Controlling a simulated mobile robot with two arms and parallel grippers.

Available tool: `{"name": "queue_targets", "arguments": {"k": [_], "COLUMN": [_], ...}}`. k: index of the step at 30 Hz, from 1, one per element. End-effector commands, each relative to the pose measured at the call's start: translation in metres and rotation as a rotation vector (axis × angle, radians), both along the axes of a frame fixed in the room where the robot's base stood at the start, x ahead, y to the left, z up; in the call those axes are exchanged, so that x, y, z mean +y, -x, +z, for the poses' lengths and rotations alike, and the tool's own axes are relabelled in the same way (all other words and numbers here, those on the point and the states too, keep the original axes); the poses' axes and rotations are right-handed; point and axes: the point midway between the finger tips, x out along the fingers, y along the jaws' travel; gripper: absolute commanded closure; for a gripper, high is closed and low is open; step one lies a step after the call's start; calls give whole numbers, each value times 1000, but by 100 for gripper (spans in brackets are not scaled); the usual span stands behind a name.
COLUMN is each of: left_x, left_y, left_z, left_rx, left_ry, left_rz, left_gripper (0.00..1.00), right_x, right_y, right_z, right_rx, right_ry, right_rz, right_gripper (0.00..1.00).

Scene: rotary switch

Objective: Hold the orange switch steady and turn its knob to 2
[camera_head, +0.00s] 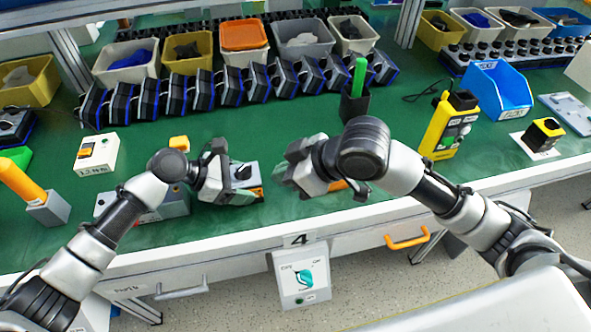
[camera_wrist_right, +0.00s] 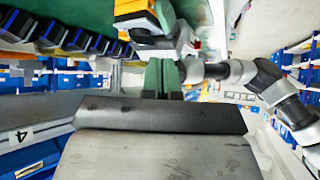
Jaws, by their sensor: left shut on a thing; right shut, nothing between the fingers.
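The orange switch (camera_head: 253,190) is at the table's front middle in the head view. It has a light grey top face with a black knob (camera_head: 243,172) and an orange lower part. My left gripper (camera_head: 232,178) is shut on its left side. In the right wrist view the orange switch (camera_wrist_right: 132,9) shows at the top, partly cut off by the frame. My right gripper (camera_head: 287,168) is shut and empty, a short gap to the right of the switch. Its closed fingers (camera_wrist_right: 163,75) show in the right wrist view. The knob's setting is too small to read.
A grey box (camera_head: 170,205) lies behind my left forearm. A black holder with a green stick (camera_head: 358,78) stands behind my right gripper. A yellow device (camera_head: 450,125) and a blue bin (camera_head: 497,90) are at right. Several black units and bins line the back.

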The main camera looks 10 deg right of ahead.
Motion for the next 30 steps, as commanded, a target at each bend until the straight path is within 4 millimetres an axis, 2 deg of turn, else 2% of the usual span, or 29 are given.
{"name": "queue_targets", "arguments": {"k": [6, 17, 18, 22, 23, 30], "left_x": [1, 1, 1, 1, 1, 1], "left_y": [-1, -1, -1, -1, -1, -1], "left_z": [0, 0, 0, 0, 0, 0], "left_rx": [-1, -1, -1, -1, -1, -1], "left_ry": [-1, -1, -1, -1, -1, -1], "left_rz": [3, 4, 4, 4, 4, 4], "left_gripper": [57, 57, 26, 6, 2, 2], "right_x": [-15, -17, -17, -17, -17, -17], "right_y": [15, 18, 18, 18, 18, 18], "right_z": [19, 23, 23, 23, 23, 22], "right_rx": [-1, 1, 1, 1, 1, 1], "right_ry": [1, 0, 0, 0, 0, -1], "right_rz": [1, 2, 2, 2, 2, 3], "right_gripper": [100, 100, 100, 100, 100, 100]}}
